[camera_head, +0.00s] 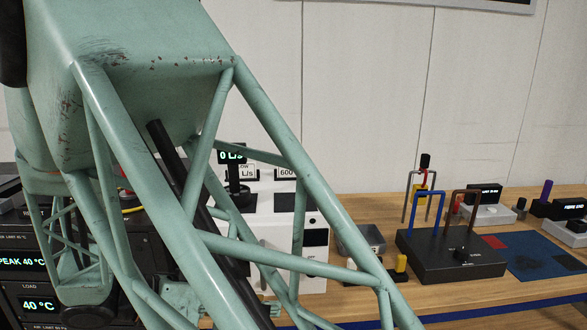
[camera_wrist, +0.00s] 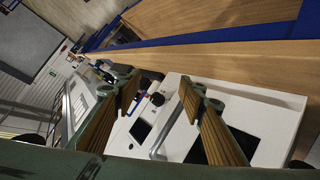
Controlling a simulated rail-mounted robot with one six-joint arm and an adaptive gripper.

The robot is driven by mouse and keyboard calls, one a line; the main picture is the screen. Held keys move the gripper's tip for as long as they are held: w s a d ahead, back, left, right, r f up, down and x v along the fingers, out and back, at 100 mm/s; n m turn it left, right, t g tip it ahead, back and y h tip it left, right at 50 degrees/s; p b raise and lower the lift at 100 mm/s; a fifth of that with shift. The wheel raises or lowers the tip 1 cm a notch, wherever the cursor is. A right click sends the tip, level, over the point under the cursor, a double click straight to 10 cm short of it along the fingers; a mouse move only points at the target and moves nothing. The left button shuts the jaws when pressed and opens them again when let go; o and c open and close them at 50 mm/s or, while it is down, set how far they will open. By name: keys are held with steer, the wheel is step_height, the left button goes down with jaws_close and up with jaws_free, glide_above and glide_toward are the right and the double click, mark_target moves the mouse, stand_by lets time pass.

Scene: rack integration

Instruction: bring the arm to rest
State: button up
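My gripper (camera_wrist: 160,85) shows in the wrist view with its two ribbed, tan-padded fingers spread apart. Nothing is held between them. Beyond the gap lies the white instrument panel (camera_wrist: 180,100) with dark rectangles and a black knob; I cannot tell how far the fingertips are from it. In the head view my green lattice arm crosses the left and middle of the picture, in front of the white instrument (camera_head: 285,225).
The wooden bench (camera_head: 350,297) runs along the wall. A black block (camera_head: 450,255) with blue and brown hoops stands right of my arm. A blue mat (camera_head: 540,255), a small grey bin (camera_head: 358,240) and several small devices stand nearby. A dark rack with lit displays (camera_head: 38,304) is at left.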

steer(key=s+d+r+m+g+y+p, duration=0.15)
steer(key=s+d+r+g+y, duration=0.3)
steer(key=d, duration=0.45)
steer(key=s+d+r+m+g+y, duration=0.3)
steer(key=s+d+r+g, duration=0.15)
steer(key=d, duration=0.55)
steer(key=shift+s+d+r+t+y+p, duration=0.5)
steer(key=shift+s+d+r+t+y, duration=0.7)
steer(key=shift+r+y, duration=1.6)
steer(key=s+d+r+n+t+h+b, duration=0.1)
steer(key=s+d+n+t+b, duration=0.1)
steer(key=s+n, duration=0.3)
steer(key=s+d+r+n+t+h+b, duration=0.1)
steer(key=s+d+n, duration=0.4)
steer(key=s, duration=0.5)
steer(key=shift+s+d+r+n+t+b, duration=0.2)
steer(key=shift+r+n+t+b, duration=0.4)
steer(key=shift+t+b, duration=0.35)
